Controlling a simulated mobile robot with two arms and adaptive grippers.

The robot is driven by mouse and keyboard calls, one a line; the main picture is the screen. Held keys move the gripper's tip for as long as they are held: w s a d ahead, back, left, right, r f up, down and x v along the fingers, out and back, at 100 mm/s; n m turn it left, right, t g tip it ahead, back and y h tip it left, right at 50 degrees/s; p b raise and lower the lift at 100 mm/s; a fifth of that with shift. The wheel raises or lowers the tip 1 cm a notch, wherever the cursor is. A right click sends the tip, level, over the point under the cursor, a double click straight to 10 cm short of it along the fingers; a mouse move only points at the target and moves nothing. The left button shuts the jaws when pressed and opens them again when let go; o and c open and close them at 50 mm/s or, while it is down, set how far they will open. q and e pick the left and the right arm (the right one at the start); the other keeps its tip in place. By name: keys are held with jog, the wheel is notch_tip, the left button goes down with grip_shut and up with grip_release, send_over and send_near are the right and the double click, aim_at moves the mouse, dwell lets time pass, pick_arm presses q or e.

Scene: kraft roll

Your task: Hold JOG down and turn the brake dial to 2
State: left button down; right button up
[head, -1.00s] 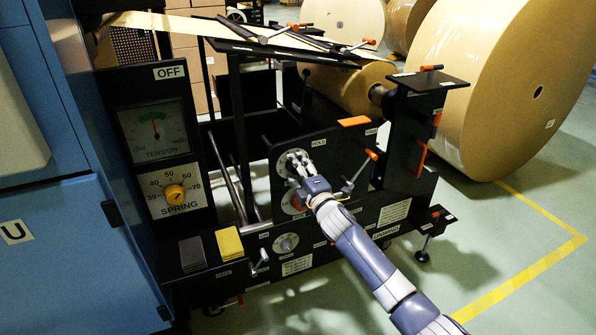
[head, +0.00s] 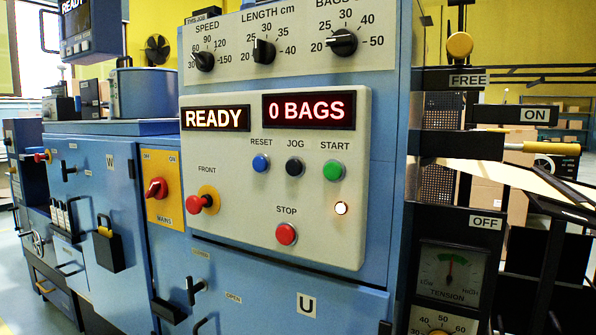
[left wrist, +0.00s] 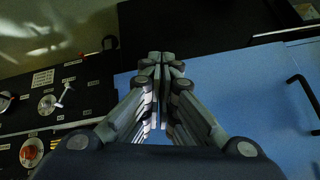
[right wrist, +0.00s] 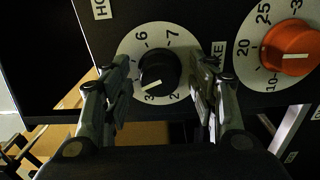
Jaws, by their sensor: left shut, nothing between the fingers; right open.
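The dark JOG button (head: 295,166) sits between the blue RESET and green START buttons on the pale panel in the head view. No gripper shows in that view. In the left wrist view my left gripper (left wrist: 160,62) is shut and empty, over a blue panel. In the right wrist view my right gripper (right wrist: 157,72) is open, its fingers on either side of the brake dial's black knob (right wrist: 159,72). Whether they touch it I cannot tell. The knob's white line points down-left, near 3. A finger partly hides the label, leaving "KE" showing.
An orange knob (right wrist: 290,46) on another dial is right of the brake dial. The red STOP button (head: 286,234) is below JOG; a red FRONT button (head: 196,204) is to its left. The displays read READY (head: 215,118) and 0 BAGS (head: 309,106).

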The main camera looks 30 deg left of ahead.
pick_arm(q)
jog(key=w+a+r+m+t+y, duration=0.1)
jog(key=w+a+r+t, duration=0.2)
jog(key=w+r, duration=0.3)
jog(key=w+a+r+m+t, duration=0.1)
jog(key=w+a+r+t, duration=0.25)
jog(key=r, duration=0.35)
jog(key=m+t+h, duration=1)
jog(key=m+h, duration=0.2)
jog(key=m, duration=0.4)
send_near(294, 167)
jog(key=s+d+r, duration=0.3)
jog(key=s+r, duration=0.3)
jog(key=shift+s+d+f, duration=0.15)
jog(key=shift+s+d, duration=0.05)
jog(key=shift+w, duration=4.45)
jog(key=shift+w, duration=0.15)
jog(key=shift+w, duration=0.25)
